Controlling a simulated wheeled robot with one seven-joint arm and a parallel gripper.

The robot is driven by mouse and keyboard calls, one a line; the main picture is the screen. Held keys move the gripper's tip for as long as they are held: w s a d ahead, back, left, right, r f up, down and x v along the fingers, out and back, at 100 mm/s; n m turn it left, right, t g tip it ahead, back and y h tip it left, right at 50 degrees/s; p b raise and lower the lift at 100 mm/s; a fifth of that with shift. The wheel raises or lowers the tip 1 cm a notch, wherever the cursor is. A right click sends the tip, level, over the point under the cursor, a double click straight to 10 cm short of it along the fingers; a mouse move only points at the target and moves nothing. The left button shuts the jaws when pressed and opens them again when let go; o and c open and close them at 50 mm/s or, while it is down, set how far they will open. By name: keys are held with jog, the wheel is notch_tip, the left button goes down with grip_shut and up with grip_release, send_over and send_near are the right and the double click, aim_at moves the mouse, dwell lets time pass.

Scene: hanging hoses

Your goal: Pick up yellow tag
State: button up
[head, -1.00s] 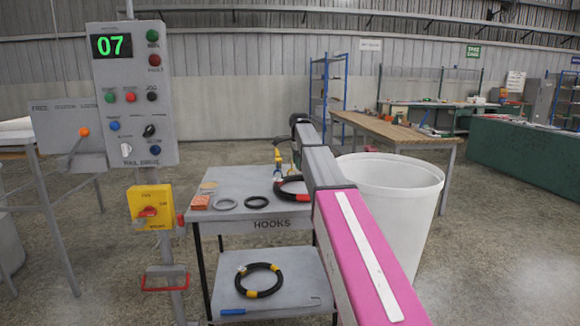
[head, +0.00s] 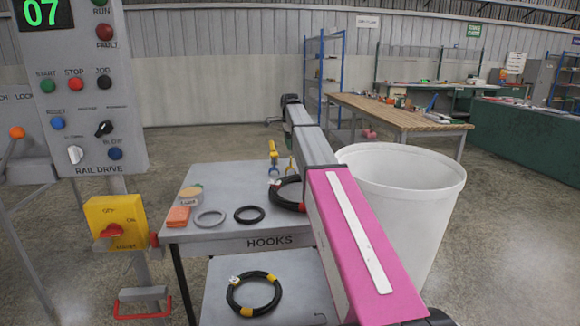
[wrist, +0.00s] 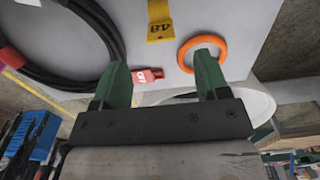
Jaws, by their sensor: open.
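The yellow tag (wrist: 159,22) is a flat strip with dark printed digits, lying on a grey surface at the top middle of the wrist view. My gripper (wrist: 162,64) is open, with its two green fingers apart and nothing held between them. The tag lies beyond the fingertips, roughly in line with the gap, and is not touched. A small red tag (wrist: 148,76) shows in the gap, near the left finger. In the head view my arm runs away over the table's right side, and I cannot make out the fingers there.
A black hose coil (wrist: 75,55) lies left of the tag and an orange ring (wrist: 202,50) right of it. In the head view, rings lie on the HOOKS table (head: 225,178). A white bin (head: 400,190) stands right, a control panel (head: 85,90) left.

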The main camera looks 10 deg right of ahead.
notch_tip(320, 180, down, 9)
jog(key=shift+d+f, duration=0.15)
jog(key=shift+f, duration=0.05)
jog(key=c, duration=1)
